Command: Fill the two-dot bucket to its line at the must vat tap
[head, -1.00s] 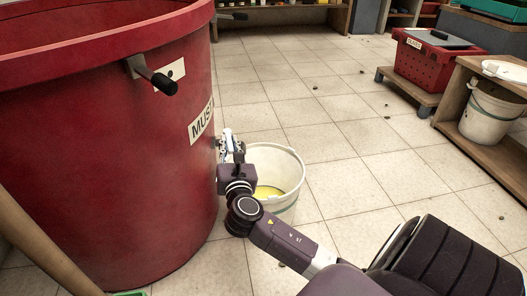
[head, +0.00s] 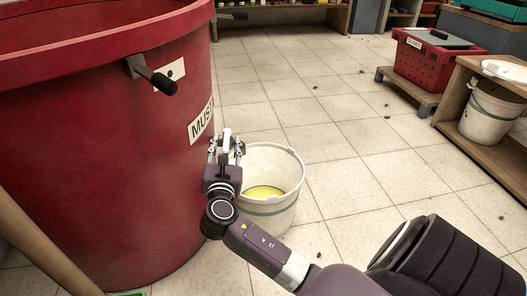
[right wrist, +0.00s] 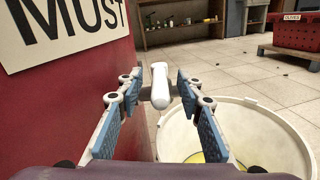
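The red must vat (head: 100,150) fills the left of the head view, with a label reading MUST (head: 200,122). A white bucket (head: 284,215) with a green band stands on the floor beside it, with yellow liquid (head: 263,192) inside. No dots show on its visible side. My right gripper (head: 226,146) is at the vat's side, over the bucket's left rim. In the right wrist view the white tap handle (right wrist: 160,88) stands between its open fingers, with gaps on both sides. The tap's spout and any flow are hidden. My left gripper is not in view.
A second white bucket (head: 489,112) sits on a wooden shelf (head: 478,143) at the right. A red crate (head: 421,66) rests on a low wooden platform (head: 408,91) at the back right. The tiled floor between is clear apart from small dark bits.

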